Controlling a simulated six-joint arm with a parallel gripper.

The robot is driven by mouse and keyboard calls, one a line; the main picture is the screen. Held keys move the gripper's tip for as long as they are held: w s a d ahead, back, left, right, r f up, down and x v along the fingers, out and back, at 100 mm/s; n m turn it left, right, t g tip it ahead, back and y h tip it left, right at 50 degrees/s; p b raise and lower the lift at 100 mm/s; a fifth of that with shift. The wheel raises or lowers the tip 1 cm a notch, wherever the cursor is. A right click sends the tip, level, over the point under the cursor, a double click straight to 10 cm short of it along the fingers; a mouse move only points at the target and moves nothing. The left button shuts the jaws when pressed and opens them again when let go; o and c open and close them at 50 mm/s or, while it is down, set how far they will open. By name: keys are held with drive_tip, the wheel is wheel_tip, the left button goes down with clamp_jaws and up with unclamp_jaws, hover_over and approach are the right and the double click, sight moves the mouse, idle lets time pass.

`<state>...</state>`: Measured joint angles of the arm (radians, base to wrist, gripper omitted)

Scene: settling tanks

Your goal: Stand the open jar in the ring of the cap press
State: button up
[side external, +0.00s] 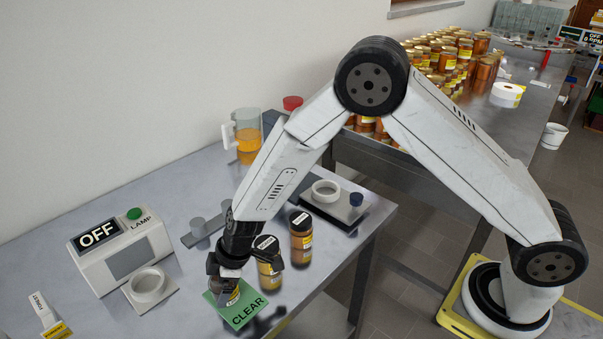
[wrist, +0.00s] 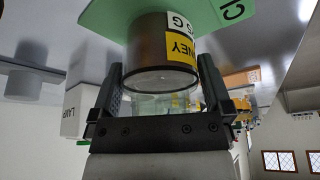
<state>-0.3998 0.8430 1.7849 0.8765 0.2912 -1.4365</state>
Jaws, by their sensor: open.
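A white ring (side external: 325,191) sits on a grey base with a blue knob at the back right. Another white ring (side external: 148,285) is in front of the lamp box. Which ring belongs to the cap press is unclear.
Two lidded jars, one close beside my gripper (side external: 268,268) and one farther back (side external: 301,240), stand to its right. The lamp box (side external: 122,250) reads OFF. A jug (side external: 246,140) stands at the back. The bench's front edge is near the mat.

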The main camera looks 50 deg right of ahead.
drive_tip(key=c, duration=1.2)
drive_tip(key=shift+c, duration=0.2)
drive_tip(key=shift+r, duration=0.15)
drive_tip(key=shift+w+r, duration=0.1)
drive_tip(key=shift+r, duration=0.7)
drive_tip(key=s+d+r, duration=0.5)
drive_tip(key=s+r, duration=0.6)
drive_tip(key=s, duration=0.2)
drive_tip(key=shift+d, duration=0.15)
drive_tip(key=shift+r, duration=0.1)
